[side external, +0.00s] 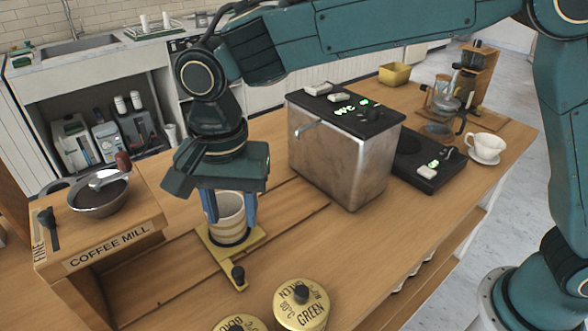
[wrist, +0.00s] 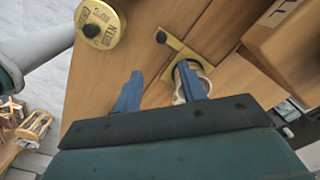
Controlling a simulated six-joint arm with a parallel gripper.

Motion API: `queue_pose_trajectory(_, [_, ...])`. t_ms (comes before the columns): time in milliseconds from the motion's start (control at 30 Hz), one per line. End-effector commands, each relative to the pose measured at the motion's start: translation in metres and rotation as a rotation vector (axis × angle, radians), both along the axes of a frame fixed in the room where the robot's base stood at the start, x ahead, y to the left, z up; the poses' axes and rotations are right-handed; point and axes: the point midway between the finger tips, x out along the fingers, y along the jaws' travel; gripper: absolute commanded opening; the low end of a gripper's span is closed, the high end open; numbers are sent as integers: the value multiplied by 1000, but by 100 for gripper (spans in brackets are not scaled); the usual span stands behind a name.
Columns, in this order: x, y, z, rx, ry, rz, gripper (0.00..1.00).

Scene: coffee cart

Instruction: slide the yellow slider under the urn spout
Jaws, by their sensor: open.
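The yellow slider (side external: 258,243) is a flat plate on the wooden counter with a black knob (side external: 238,275) at its near end. It also shows in the wrist view (wrist: 178,45). A cream banded cup (side external: 231,215) stands upright on it. The metal urn (side external: 335,160) stands to the right, its spout (side external: 306,130) on its left face; the slider is left of and nearer than the spout. My gripper (side external: 231,208) is open, fingers pointing down at the cup. In the wrist view (wrist: 160,88), one finger overlaps the cup and the other is over bare wood; contact is unclear.
Dark grooves run along the counter beside the slider. Yellow lidded tins (side external: 301,304) stand at the near edge. The coffee mill box (side external: 100,240) with a metal bowl (side external: 98,195) is at the left. A black scale (side external: 428,165) is right of the urn.

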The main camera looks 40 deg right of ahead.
Motion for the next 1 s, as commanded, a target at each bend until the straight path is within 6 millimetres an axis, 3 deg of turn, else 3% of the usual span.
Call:
queue_pose_trajectory(133, [-1, 10, -7, -7, 8, -17, 41])
queue_pose_trajectory(567, [-1, 10, -17, -8, 9, -19, 41])
queue_pose_trajectory(1000, [-1, 9, -75, -9, 11, -18, 41])
